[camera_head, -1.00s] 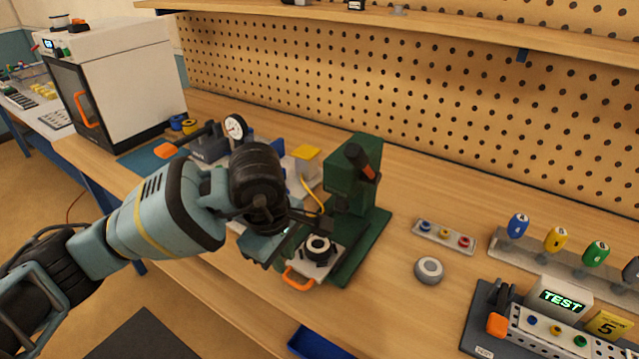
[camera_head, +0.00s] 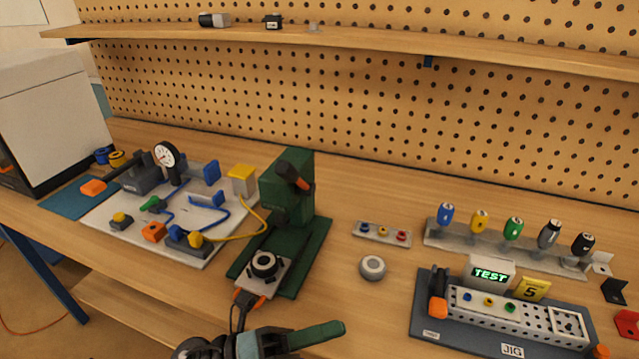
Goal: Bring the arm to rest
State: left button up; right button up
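My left gripper (camera_head: 285,338) shows at the bottom edge, left of centre, with only its front part in the frame. A dark green finger-like part points right over the bench's front edge. A thin dark part stands up just below the orange handle (camera_head: 246,298) of the press slide; I cannot tell whether they touch. No object shows clearly in the gripper, and I cannot tell whether it is open or shut. The rest of the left arm is cut off below the frame. My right gripper is not in view.
The green press (camera_head: 290,205) stands close behind the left gripper, with a black ring on its slide. A white board (camera_head: 185,250) with a gauge and tubes lies left. A round grey knob (camera_head: 373,267) and the test jig (camera_head: 500,325) are right. Bench front between is clear.

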pick_arm(q)
jog(key=w+a+f+n+t+y, duration=0.1)
jog(key=a+f+n+t+y, duration=0.55)
jog(key=n, duration=0.65)
jog(key=a+f+n+t+y, duration=0.5)
jog(key=f+n+t+y, duration=0.2)
jog(key=n, duration=0.5)
jog(key=s+a+f+n+g+y, duration=0.2)
jog(key=s+a+f+n, duration=0.1)
jog(key=s+f, duration=0.3)
jog(key=s+a+f+n+g+y, duration=0.2)
jog(key=s+a+f+n+g, duration=0.1)
jog(key=s+f+n, duration=0.2)
jog(key=s+a+f+n+g+y+p, duration=0.1)
jog(key=s+a+f+n+g+y, duration=0.1)
jog(key=s+f, duration=0.5)
jog(key=shift+a+n+g, duration=0.55)
jog(key=shift+a+n, duration=0.1)
jog(key=shift+n, duration=0.25)
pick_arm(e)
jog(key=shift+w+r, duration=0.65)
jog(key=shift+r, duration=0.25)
